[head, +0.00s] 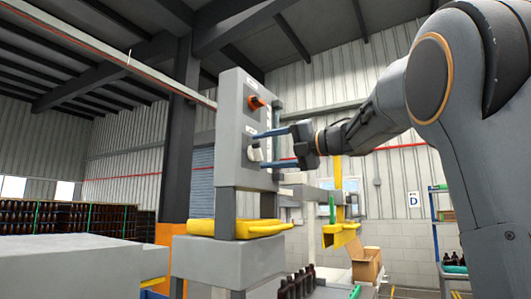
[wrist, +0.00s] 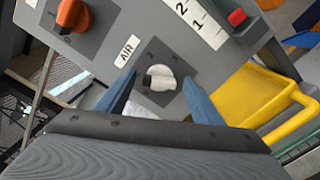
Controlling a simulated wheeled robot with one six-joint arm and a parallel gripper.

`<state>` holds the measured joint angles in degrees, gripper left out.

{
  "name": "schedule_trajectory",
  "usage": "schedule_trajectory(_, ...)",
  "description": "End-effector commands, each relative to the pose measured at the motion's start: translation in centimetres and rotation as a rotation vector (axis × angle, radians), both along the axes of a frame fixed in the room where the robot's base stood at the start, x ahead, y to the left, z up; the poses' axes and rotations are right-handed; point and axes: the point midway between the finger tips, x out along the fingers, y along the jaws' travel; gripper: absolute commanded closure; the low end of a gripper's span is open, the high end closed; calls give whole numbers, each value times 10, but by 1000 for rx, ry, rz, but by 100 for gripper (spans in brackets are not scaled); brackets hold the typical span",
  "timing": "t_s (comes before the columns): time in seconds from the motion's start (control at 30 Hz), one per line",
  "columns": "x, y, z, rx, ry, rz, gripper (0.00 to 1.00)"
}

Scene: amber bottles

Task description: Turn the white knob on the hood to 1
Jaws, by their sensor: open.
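The white knob (wrist: 160,78) sits on a dark square plate on the grey hood panel (wrist: 232,50), near a label reading AIR. In the head view the white knob (head: 254,152) is on the panel face below an orange knob. My gripper (head: 270,148) is open, its two blue fingers pointing at the panel, one above and one below the white knob. In the wrist view the fingers of my gripper (wrist: 158,90) stand on either side of the knob, with gaps between. I cannot tell whether the fingertips touch the panel.
An orange knob (wrist: 72,14) is on the same panel, to the upper left in the wrist view. A white strip with 1 and 2 (wrist: 202,18) and a red button (wrist: 236,17) are nearby. A yellow guard (head: 240,229) sticks out below the panel.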

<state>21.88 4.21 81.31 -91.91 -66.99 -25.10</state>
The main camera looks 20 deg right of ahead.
Motion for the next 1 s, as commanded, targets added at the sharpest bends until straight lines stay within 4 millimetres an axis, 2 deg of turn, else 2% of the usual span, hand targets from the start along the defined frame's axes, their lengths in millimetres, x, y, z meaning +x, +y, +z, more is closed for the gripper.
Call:
schedule_trajectory(0.43, -45, -47, -1, 0, 0, -4, 39)
schedule_trajectory(0.6, -51, -51, -1, 0, 0, -1, 39)
schedule_trajectory(1.0, -51, -51, 0, -1, 1, 0, 39)
